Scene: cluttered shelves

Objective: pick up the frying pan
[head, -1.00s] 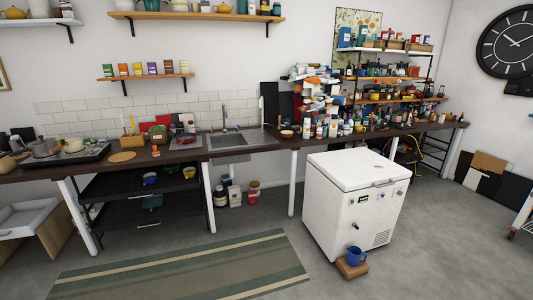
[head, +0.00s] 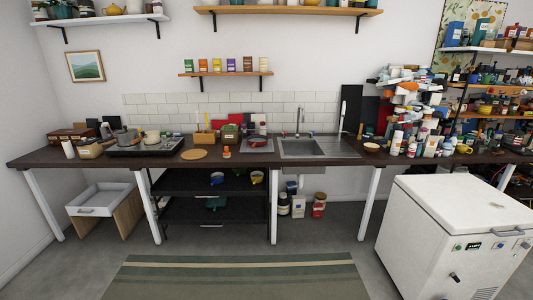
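I cannot pick out the frying pan with certainty at this distance. Cookware stands at the left of the long dark counter (head: 330,155). A grey pot (head: 126,137) and a pale pot (head: 152,136) are on the black hob (head: 147,150). A tan vessel (head: 90,151) stands left of the hob. A small red item (head: 257,141) sits on a grey surface left of the sink (head: 303,148). Neither of my grippers is in view.
A striped rug (head: 240,278) lies on open floor before the counter. A white chest freezer (head: 462,215) stands at the right. Crowded bottles (head: 425,145) fill the counter's right end. Dark shelves (head: 185,184) under the counter hold a few coloured vessels.

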